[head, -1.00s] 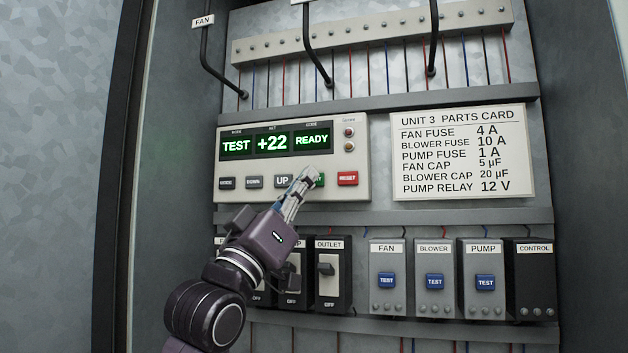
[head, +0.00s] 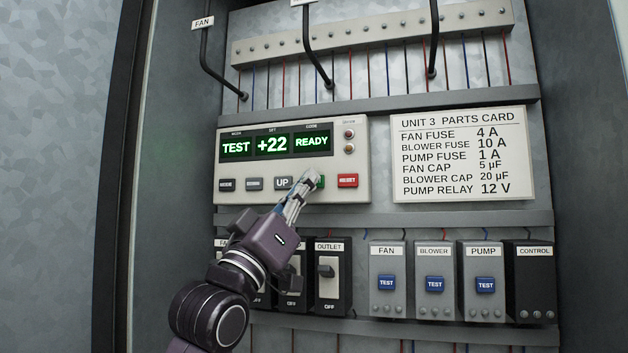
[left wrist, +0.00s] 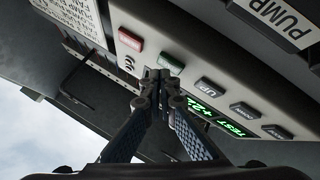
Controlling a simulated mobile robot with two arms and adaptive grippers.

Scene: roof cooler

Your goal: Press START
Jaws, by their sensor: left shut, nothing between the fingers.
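The control panel (head: 364,185) carries a row of buttons below a green display (head: 272,144) reading TEST, +22 and READY. The green button (head: 321,182) sits between the UP button (head: 283,182) and the red RESET button (head: 348,180). My left gripper (head: 311,176) is shut and empty, its tips in front of the green button, covering most of it and its label. In the left wrist view, the green button (left wrist: 171,63) shows just beyond the shut fingertips (left wrist: 160,76). I cannot tell whether they touch. My right gripper is not in view.
Below the panel stand black breakers, including OUTLET (head: 328,280), close to my left arm. Grey modules with blue TEST buttons, such as FAN (head: 388,285), are to the right. A parts card (head: 462,153) hangs right of the panel.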

